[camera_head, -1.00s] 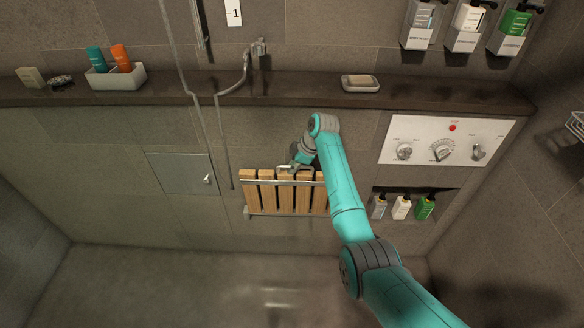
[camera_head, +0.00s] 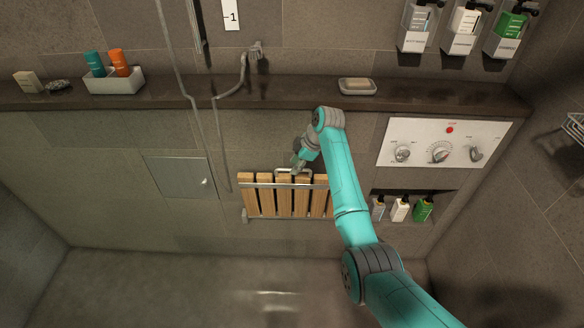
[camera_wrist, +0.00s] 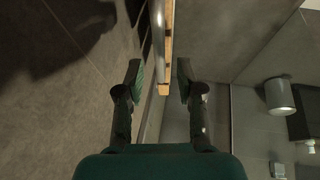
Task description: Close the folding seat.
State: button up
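The folding seat (camera_head: 286,200) is a row of wooden slats with metal rails and a small handle at its upper edge, on the wall below the shelf. Its slats look steep, close to the wall; I cannot tell whether it lies flat against it. In the wrist view the seat (camera_wrist: 167,48) shows edge-on, with wood and a metal bar. My gripper (camera_head: 297,166) is at the seat's upper edge by the handle. In the wrist view my gripper (camera_wrist: 159,77) is open, with fingers on both sides of the seat's edge and visible gaps.
The dark shelf (camera_head: 220,99) runs above the seat, with a soap dish (camera_head: 357,87) and a bottle tray (camera_head: 114,82). A control panel (camera_head: 445,143) and a niche with bottles (camera_head: 400,208) are to the right. A hose hangs at the left. The floor below is clear.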

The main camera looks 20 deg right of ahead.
jog(key=v, duration=0.8)
jog(key=shift+r, duration=0.3)
jog(key=shift+s, duration=0.1)
